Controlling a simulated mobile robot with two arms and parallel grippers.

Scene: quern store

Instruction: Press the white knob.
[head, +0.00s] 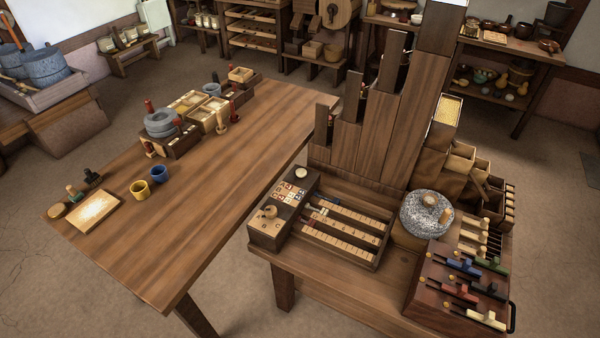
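A small round white knob (301,173) sits on the top back end of a dark wooden box (273,228) at the left side of the near bench. Nothing covers the knob. Square tiles in white, red and dark colours lie on the panel (293,192) just in front of it.
Right of the box is a tray with ruled strips (341,231). A speckled stone quern (424,216) and a box of coloured sliders (460,290) stand further right. Tall wooden boards (362,150) rise behind. A long table (215,190) lies left, its near part clear.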

